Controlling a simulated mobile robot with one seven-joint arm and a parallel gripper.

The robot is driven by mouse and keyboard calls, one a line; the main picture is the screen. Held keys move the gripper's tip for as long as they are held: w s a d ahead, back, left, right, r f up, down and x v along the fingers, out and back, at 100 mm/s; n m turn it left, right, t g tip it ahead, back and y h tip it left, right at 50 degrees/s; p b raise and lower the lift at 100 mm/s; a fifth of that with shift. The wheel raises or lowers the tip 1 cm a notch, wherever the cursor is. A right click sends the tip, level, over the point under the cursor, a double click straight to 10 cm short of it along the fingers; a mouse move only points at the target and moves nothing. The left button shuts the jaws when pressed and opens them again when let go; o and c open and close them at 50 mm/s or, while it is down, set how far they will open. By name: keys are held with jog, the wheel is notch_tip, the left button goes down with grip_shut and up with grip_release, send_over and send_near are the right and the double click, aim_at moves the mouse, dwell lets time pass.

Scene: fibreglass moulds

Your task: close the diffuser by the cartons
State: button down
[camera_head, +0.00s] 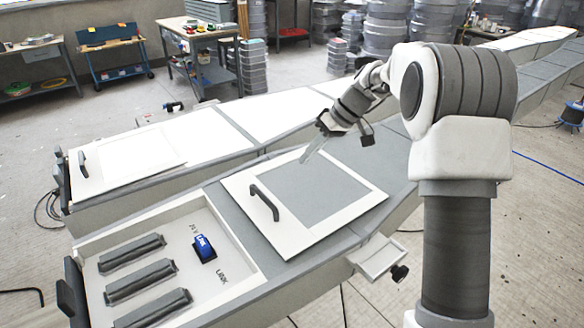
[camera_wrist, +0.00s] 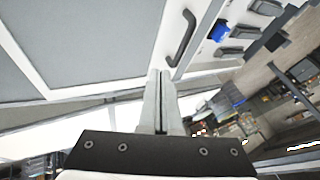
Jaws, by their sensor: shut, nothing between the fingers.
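A square panel with a white frame (camera_head: 238,190) and grey centre, likely a diffuser, lies on the near long bench beside an open recess. Its black bar handle (camera_head: 265,203) stands at its left side; the handle also shows in the wrist view (camera_wrist: 181,38). A second, white panel (camera_head: 130,158) with a black handle (camera_head: 83,164) lies on the far bench. No cartons can be made out clearly, so I cannot tell which panel is beside them. My gripper (camera_head: 305,158) is shut and empty above the near panel's back edge, apart from its handle. The fingers also show in the wrist view (camera_wrist: 160,75).
The white recess (camera_head: 225,270) left of the near panel holds several dark grey bars (camera_head: 140,282) and a blue item (camera_head: 204,247). A small white tray (camera_head: 380,257) with a black knob juts from the bench's near side. Workbenches (camera_head: 110,57) stand behind.

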send_near(276, 205)
jog(key=w+a, duration=0.2)
jog(key=shift+w+f, duration=0.3)
jog(key=a, duration=0.1)
jog(key=s+a+f, duration=0.1)
jog(key=shift+s+a+p, duration=0.3)
jog(key=shift+a+p, duration=0.05)
jog(key=shift+a, duration=0.05)
jog(key=shift+s+a+f, duration=0.1)
jog(key=shift+s+a, duration=0.1)
jog(key=shift+a, duration=0.2)
jog(key=s+a+b, duration=0.1)
jog(key=s+a, duration=0.6)
jog(key=a, duration=0.4)
jog(key=s+a+b, duration=0.2)
jog(key=s+a, duration=0.6)
jog(key=a, duration=0.3)
jog(key=s+a+b, duration=0.2)
jog(key=s+a, duration=0.6)
jog(key=a, duration=0.3)
jog(key=shift+a, duration=0.35)
jog(key=shift+w, duration=0.1)
